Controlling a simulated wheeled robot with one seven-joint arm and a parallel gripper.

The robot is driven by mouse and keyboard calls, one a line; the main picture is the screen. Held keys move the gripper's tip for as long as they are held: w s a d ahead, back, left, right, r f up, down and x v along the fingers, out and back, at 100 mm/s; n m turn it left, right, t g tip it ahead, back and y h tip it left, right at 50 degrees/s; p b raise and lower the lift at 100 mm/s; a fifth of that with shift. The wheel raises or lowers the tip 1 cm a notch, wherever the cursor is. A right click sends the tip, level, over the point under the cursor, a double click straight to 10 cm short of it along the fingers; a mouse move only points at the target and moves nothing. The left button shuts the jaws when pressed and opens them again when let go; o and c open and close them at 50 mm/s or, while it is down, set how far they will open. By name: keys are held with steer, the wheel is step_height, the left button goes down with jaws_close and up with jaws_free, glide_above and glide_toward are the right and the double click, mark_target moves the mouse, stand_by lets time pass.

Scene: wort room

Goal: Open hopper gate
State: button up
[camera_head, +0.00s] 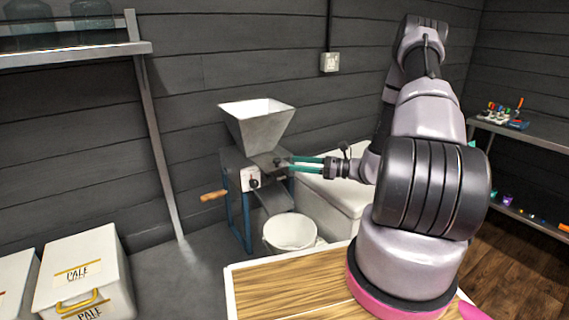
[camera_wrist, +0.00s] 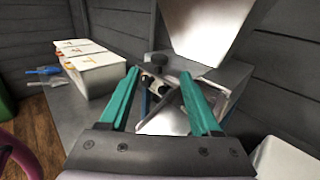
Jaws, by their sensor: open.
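The grain mill's grey metal hopper (camera_head: 257,124) flares upward above a dark mill body on blue legs. Its lower part is large at the top of the wrist view (camera_wrist: 207,28). Small dark knobs (camera_wrist: 159,60) show below the hopper, seen between my fingers; which one belongs to the gate I cannot tell. My gripper (camera_head: 286,161) reaches in from the right, just below the hopper's lower right side. Its two teal fingers are apart with nothing clearly held, and they also show in the wrist view (camera_wrist: 161,73). Contact with the gate cannot be made out.
A sloping chute (camera_head: 276,198) leads toward a white bucket (camera_head: 290,232) below the mill. A wooden crank handle (camera_head: 213,196) sticks out left. A white chest (camera_head: 340,188) stands behind my arm. White labelled bins (camera_head: 85,268) stand at left; a wooden-topped table (camera_head: 290,290) is in front.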

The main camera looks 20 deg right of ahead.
steer(key=shift+v, duration=1.65)
steer(key=s+a+r+n+g+h, duration=0.35)
steer(key=r+n, duration=0.25)
steer(key=r, duration=0.3)
steer(key=s+a+r+n+g+h, duration=0.3)
steer(key=s+r+n+g, duration=0.25)
steer(key=r, duration=0.35)
steer(key=s+d+r+n+t+h, duration=0.1)
steer(key=s+r+n+t+h, duration=0.6)
steer(key=s+r, duration=0.5)
step_height(320, 180, up, 5)
steer(key=shift+s+d+f+n+t, duration=0.2)
steer(key=shift+s+d+n+t, duration=0.15)
steer(key=shift+t, duration=0.15)
